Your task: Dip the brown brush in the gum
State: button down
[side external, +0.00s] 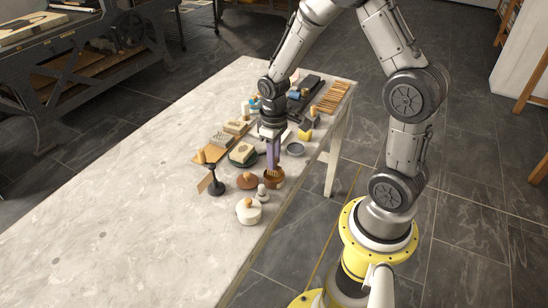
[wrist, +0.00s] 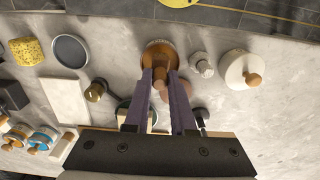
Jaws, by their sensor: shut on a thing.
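My gripper (side external: 273,168) has purple fingers pointing down over the brown bowl (side external: 280,181) near the table's right edge. In the wrist view the fingers (wrist: 160,84) are closed around the wooden handle of the brown brush (wrist: 158,85). The brush reaches toward the bowl, whose rim shows in the wrist view (wrist: 160,46). The brush tip and the gum are not clearly visible, and I cannot tell whether the bristles touch anything inside the bowl.
A white lidded pot (side external: 249,212) and a small grey weight-like piece (wrist: 202,65) stand beside the bowl. A grey dish (wrist: 70,51) and yellow sponge (wrist: 27,51) lie on the other side. A dark stand (side external: 215,186) is nearby. The table's near left part (side external: 110,220) is clear.

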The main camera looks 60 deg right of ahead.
jog(key=shift+f, duration=0.55)
dwell(1.4)
jog(key=shift+r, duration=0.1)
jog(key=shift+r, duration=3.45)
